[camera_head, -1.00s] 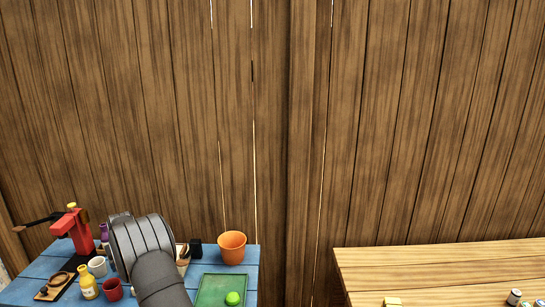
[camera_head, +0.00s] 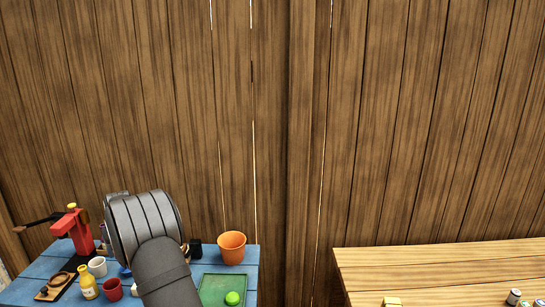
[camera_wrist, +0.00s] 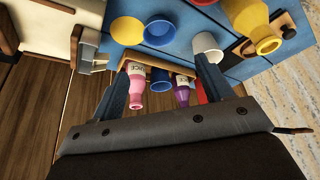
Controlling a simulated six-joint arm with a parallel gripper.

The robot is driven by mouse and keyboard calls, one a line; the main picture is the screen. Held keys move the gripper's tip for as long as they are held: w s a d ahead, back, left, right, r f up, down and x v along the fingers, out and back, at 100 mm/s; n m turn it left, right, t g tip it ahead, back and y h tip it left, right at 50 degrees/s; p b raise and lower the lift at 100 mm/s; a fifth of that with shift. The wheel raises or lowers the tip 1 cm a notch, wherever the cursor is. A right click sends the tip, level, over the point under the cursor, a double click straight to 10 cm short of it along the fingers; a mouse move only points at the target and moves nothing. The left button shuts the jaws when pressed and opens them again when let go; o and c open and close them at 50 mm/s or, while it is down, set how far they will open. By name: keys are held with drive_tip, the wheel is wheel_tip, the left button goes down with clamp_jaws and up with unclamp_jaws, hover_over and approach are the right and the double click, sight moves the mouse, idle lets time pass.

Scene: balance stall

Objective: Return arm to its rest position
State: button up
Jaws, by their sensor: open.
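My arm (camera_head: 163,275) rises from the bottom of the head view, in front of the blue table (camera_head: 38,268). Its dark, ribbed wrist hides my gripper there, along with part of the table. In the wrist view my gripper (camera_wrist: 163,66) is open, with its two fingers spread apart. Nothing is held between them. A pink bottle (camera_wrist: 137,82), a blue cup (camera_wrist: 182,95) and a purple bottle (camera_wrist: 181,82) show beyond and between the fingers.
On the blue table stand a red press (camera_head: 78,231), a yellow bottle (camera_head: 88,287), a white cup (camera_head: 97,266), a red cup (camera_head: 112,289), an orange pot (camera_head: 232,248) and a green tray (camera_head: 207,291) with a green ball (camera_head: 232,298). A wooden table (camera_head: 440,268) is at right.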

drive_tip(key=x, duration=1.2)
drive_tip(key=shift+s+d, duration=0.15)
wheel_tip(320, 180, up, 14)
drive_tip(key=w+d+r+m, duration=0.1)
drive_tip(key=w+d, duration=0.3)
drive_tip(key=d, duration=0.3)
drive_tip(key=w+d+m, duration=0.1)
drive_tip(key=w+d, duration=0.3)
drive_tip(key=d, duration=0.3)
drive_tip(key=w+d+m+h, duration=0.1)
drive_tip(key=w+d+m, duration=0.1)
drive_tip(key=d, duration=1.8)
drive_tip(key=w+d+m+t+h, duration=0.1)
drive_tip(key=w+d+m, duration=0.1)
drive_tip(key=d, duration=1.8)
drive_tip(key=shift+r+m+h, duration=0.4)
drive_tip(key=shift+m, duration=0.5)
drive_tip(key=shift+d, duration=0.1)
